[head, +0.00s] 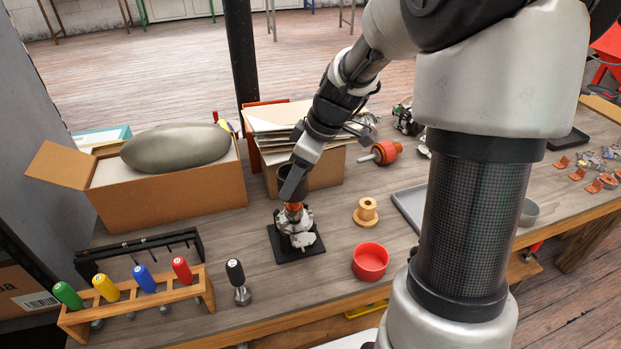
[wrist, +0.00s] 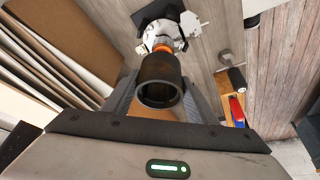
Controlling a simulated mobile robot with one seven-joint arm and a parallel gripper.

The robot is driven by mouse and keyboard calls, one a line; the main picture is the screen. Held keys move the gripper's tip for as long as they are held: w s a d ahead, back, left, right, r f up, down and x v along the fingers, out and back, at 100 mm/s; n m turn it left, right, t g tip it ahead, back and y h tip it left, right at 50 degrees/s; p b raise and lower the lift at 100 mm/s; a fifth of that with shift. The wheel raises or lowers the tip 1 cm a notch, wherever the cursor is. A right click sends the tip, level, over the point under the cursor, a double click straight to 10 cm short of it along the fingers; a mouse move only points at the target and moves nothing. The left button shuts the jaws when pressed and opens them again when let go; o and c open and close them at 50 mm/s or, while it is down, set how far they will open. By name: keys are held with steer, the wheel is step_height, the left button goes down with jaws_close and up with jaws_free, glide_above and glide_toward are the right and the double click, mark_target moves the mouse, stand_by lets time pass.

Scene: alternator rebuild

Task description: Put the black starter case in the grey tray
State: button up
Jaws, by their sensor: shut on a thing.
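The black starter case (wrist: 160,84) is a dark hollow cylinder with its open end toward the wrist camera. My gripper (wrist: 162,98) is shut on it, one finger at each side. In the head view my gripper (head: 291,188) hides part of the case (head: 283,173). It is above a silver assembly (head: 296,229) with an orange part on top, standing on a black pad (head: 281,249). Whether the case touches the orange part I cannot tell. The grey tray (head: 405,203) lies to the right on the bench, partly hidden by my arm, and its visible part looks empty.
A red bowl (head: 370,262) and a tan spool (head: 366,212) stand between the assembly and the tray. A red-ended rotor (head: 384,152) lies behind. A box of folders (head: 320,172) is close behind my gripper. A screwdriver rack (head: 135,306) stands at front left.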

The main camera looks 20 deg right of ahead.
steer(key=shift+s+f+m, duration=0.1)
steer(key=shift+s+m, duration=0.2)
steer(key=shift+m, duration=0.5)
steer(key=m, duration=0.1)
steer(key=s+m+t+h, duration=0.1)
steer(key=shift+d+m, duration=0.1)
steer(key=shift+m, duration=0.3)
steer(key=shift+s+a+r+m+t+h, duration=0.15)
steer(key=shift+m+h, duration=0.3)
steer(key=shift+m, duration=0.6)
steer(key=shift+s+a+r+m+t+h, duration=0.1)
steer(key=shift+m+h, duration=0.3)
steer(key=shift+m, duration=0.6)
steer(key=shift+s+a+r+m+t+h, duration=0.15)
steer(key=shift+m+h, duration=0.3)
steer(key=shift+m, duration=0.6)
